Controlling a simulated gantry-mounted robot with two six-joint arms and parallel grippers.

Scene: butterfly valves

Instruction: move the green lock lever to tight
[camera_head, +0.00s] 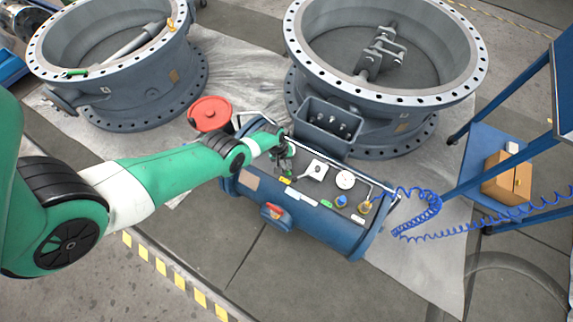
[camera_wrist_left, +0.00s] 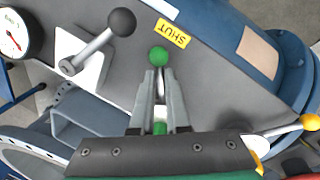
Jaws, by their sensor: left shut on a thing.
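The green lock lever (camera_wrist_left: 158,56) shows in the left wrist view as a green ball knob just past my fingertips, with a pale shaft running back between the fingers. A second green part sits between the finger bases. My left gripper (camera_wrist_left: 159,75) is shut on this lever, next to the yellow SHUT label (camera_wrist_left: 173,33). In the head view my left gripper (camera_head: 284,165) is at the top of the blue cylinder panel (camera_head: 300,210), and the lever is mostly hidden by it. A tight marking cannot be made out. My right gripper is not in view.
Beside the gripper stand a black-knobbed lever (camera_wrist_left: 95,45) on a white plate and a dial gauge (camera_wrist_left: 14,33). A yellow-tipped lever (camera_wrist_left: 305,122) is on the other side. A coiled blue hose (camera_head: 430,208) lies right.

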